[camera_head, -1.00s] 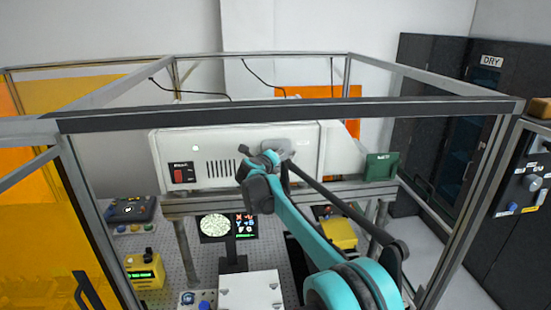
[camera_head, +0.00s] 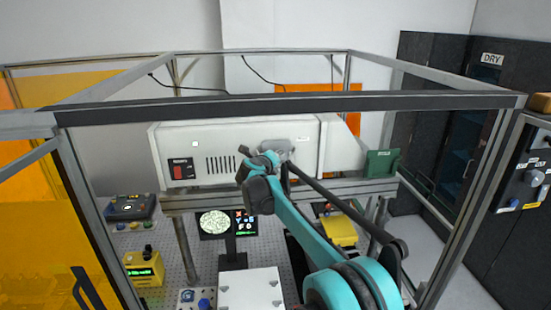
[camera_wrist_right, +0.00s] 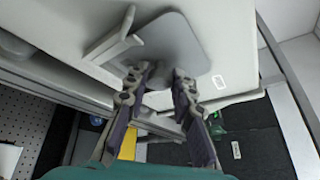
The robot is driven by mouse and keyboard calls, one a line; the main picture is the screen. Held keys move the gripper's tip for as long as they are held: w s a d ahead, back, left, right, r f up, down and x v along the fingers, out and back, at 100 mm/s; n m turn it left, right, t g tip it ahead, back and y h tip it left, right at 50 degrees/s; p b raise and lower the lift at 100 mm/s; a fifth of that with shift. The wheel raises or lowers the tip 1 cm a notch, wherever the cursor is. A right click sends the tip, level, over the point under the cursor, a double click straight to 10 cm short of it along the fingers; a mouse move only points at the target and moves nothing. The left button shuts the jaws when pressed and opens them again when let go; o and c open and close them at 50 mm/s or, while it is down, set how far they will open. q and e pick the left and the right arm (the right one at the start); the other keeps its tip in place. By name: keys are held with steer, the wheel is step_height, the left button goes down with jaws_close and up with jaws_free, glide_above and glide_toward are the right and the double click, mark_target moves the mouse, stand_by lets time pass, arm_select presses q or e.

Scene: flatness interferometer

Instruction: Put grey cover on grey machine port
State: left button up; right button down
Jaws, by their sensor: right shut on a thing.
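The grey cover (camera_head: 277,145) is a flat plate with rounded corners, at the front face of the pale grey machine (camera_head: 222,138). In the right wrist view the cover (camera_wrist_right: 178,38) lies flat along the machine's pale face, tilted in the picture. I cannot tell whether it touches that face. My right gripper (camera_wrist_right: 166,74) is shut on the cover's near side, its fingertips at the plate's lower part. In the head view the right gripper (camera_head: 272,157) is small and partly hidden by its own arm. No port opening shows. My left gripper is not in view.
A metal frame bar (camera_head: 290,106) crosses in front of the machine, above my right arm. A green box (camera_head: 382,163) is at the machine's right end. A yellow device (camera_head: 340,232) and a round display (camera_head: 215,224) stand below. Dark cabinets (camera_head: 428,110) are at right.

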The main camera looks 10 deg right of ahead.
steer(key=shift+f, duration=0.45)
steer(key=c, duration=1.2)
jaws_free()
steer(key=v, duration=1.2)
steer(key=shift+a, duration=0.1)
